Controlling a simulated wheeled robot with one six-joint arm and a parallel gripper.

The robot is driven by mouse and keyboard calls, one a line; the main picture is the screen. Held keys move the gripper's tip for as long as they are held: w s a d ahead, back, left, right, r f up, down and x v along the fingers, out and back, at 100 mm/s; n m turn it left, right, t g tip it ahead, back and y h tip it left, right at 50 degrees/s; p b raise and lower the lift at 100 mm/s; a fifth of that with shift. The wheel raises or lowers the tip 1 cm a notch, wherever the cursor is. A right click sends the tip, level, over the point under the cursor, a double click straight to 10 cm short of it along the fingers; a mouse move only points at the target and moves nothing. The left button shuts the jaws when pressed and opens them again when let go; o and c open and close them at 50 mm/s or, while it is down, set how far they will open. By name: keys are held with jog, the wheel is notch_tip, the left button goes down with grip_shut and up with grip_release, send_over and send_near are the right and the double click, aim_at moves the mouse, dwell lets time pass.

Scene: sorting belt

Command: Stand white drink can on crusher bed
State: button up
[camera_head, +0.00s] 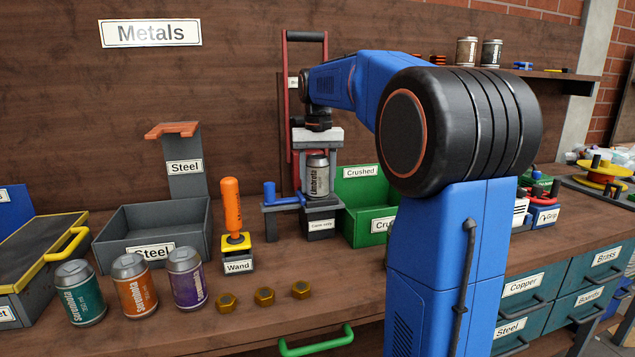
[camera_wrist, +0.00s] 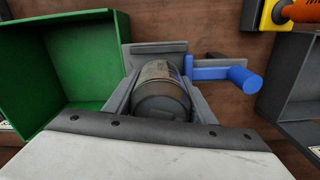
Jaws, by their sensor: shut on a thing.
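The white drink can (camera_head: 317,178), with a grey-white label and dark lettering, is upright at the crusher. It also shows end-on in the wrist view (camera_wrist: 162,95). My gripper (camera_head: 318,160) comes from above and is shut on the can, with a grey finger on each side of it in the wrist view. The crusher bed (camera_head: 321,212) is a dark block with a "Cans only" label, directly beneath the can. The can's base is at or very near the bed's top; I cannot tell whether it touches.
The crusher's red frame (camera_head: 285,110) rises behind my gripper. A blue lever (camera_head: 270,191) is left of the bed, and the green Crushed bin (camera_head: 362,225) is close on the right. Three other cans, a Wand stand (camera_head: 237,255) and brass nuts sit in front.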

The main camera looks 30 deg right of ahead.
aim_at(318, 172)
jog(key=o, duration=1)
notch_tip(318, 172, up, 12)
jog(key=shift+r, duration=0.1)
jog(key=shift+s, duration=0.1)
dwell(0.5)
